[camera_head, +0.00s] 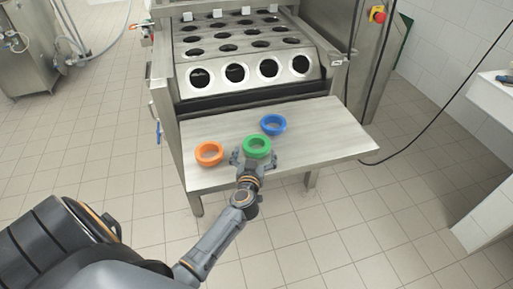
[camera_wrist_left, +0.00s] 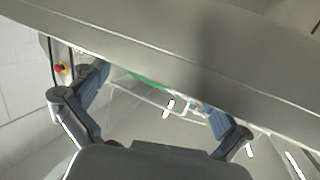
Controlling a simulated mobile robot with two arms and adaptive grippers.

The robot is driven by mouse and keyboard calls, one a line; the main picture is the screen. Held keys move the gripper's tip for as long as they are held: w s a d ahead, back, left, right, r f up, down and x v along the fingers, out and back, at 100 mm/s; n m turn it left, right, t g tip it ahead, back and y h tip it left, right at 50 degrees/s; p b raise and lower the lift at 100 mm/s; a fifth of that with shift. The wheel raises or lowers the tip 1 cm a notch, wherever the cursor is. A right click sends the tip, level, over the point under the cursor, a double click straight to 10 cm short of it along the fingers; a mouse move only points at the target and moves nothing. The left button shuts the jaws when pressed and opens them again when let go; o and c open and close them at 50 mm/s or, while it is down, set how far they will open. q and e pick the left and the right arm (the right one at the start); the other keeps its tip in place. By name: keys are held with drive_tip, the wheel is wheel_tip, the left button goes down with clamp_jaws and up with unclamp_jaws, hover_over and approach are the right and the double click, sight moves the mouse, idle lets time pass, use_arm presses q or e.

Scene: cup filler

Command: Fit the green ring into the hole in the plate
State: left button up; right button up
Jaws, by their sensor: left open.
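The green ring (camera_head: 257,146) lies on the metal shelf (camera_head: 330,145) near its front edge. My left gripper (camera_head: 254,158) is open at the near side of the ring, with a finger to each side of it. I cannot tell whether it touches the ring. In the left wrist view my spread fingers (camera_wrist_left: 160,95) show with nothing clearly held between them, and a thin green strip (camera_wrist_left: 148,81) shows by the shelf edge. The metal plate (camera_head: 252,84) with several round holes stands behind the shelf; its front row of holes is dark and empty. My right gripper is not in view.
An orange ring (camera_head: 209,154) lies left of the green ring, and a blue ring (camera_head: 273,125) lies behind it to the right. The right part of the shelf is clear. A red emergency button (camera_head: 379,15) sits on the machine's right side.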

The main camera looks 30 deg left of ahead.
use_arm(q)
drive_tip(key=shift+x, duration=0.8)
drive_tip(key=shift+w+a+f, duration=0.1)
drive_tip(key=shift+w+f, duration=0.05)
drive_tip(key=shift+w, duration=0.2)
drive_tip(key=shift+w+a, duration=0.1)
drive_tip(key=shift+w, duration=0.05)
drive_tip(key=shift+c, duration=1.3)
drive_tip(key=c, duration=0.9)
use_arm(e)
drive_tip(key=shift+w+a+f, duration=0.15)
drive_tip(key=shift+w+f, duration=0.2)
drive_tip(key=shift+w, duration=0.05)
